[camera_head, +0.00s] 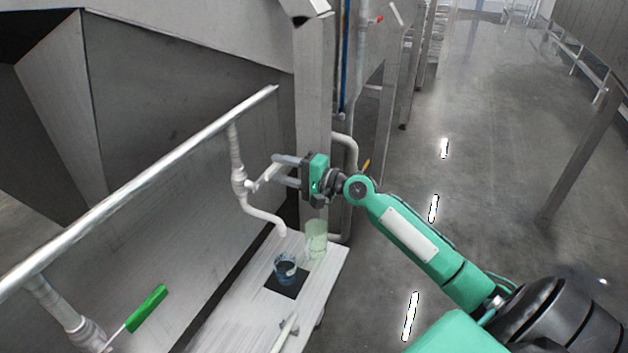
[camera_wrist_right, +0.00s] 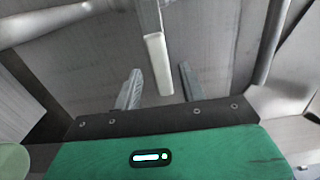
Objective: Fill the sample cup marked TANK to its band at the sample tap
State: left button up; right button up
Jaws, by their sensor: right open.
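The sample tap (camera_head: 238,182) hangs from the long pipe, its curved spout ending above the bench. My right gripper (camera_head: 276,170) is open at the tap's pale lever (camera_head: 262,180). In the right wrist view the lever (camera_wrist_right: 158,65) ends between the two spread fingers (camera_wrist_right: 158,92), with a gap on each side. A clear bluish cup (camera_head: 285,268) stands on a dark square pad (camera_head: 288,287), below and near the spout. Its fill level, band and any marking are too small to read. My left gripper is not in view.
A pale green clear container (camera_head: 316,240) stands at the back of the narrow bench (camera_head: 240,318). A slim pale object (camera_head: 288,328) lies at its front. A second fitting with a green handle (camera_head: 147,308) is at lower left. A metal post rises behind my gripper.

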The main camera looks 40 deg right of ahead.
jog(key=b+v, duration=0.4)
jog(key=v, duration=0.7)
jog(key=shift+s+d, duration=0.1)
jog(key=shift+s, duration=0.05)
